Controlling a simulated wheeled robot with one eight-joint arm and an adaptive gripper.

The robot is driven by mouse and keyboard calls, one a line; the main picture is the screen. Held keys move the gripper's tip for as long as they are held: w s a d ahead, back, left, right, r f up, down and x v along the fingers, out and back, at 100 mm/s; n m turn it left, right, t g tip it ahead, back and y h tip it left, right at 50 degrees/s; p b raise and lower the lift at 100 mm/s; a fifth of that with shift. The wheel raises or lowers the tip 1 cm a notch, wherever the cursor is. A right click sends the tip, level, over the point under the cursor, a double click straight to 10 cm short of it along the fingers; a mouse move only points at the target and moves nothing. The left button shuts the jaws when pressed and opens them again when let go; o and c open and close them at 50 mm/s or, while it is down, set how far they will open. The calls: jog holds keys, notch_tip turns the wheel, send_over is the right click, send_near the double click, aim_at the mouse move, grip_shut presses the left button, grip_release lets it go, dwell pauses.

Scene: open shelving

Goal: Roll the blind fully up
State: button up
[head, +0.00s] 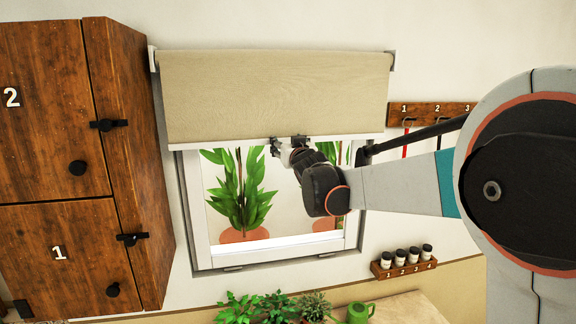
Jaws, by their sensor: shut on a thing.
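The beige blind (272,98) hangs from a roller between two white brackets and covers the upper part of the window (210,235). Its pale bottom bar (220,144) lies across the window a little below the frame's top. My gripper (288,142) is at the middle of this bar and is shut on it, with dark finger parts showing at the bar. My wrist hides part of the window's right side and some of the glass below the bar.
Wooden cabinets (135,150) with black knobs stand to the left. A numbered hook rail (432,110) and a small rack of jars (404,268) are on the wall to the right. Potted plants (270,308) and a green watering can (358,312) stand below the window.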

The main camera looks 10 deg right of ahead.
aim_at(285, 86)
notch_tip(285, 86, up, 17)
jog(key=p, duration=0.5)
jog(key=shift+f, duration=0.15)
jog(key=shift+w, duration=0.1)
jog(key=o, duration=1.5)
jog(key=shift+o, duration=0.8)
jog(key=shift+w+d, duration=0.1)
jog(key=shift+w, duration=0.1)
jog(key=shift+s, duration=0.35)
jog(key=shift+f, duration=0.1)
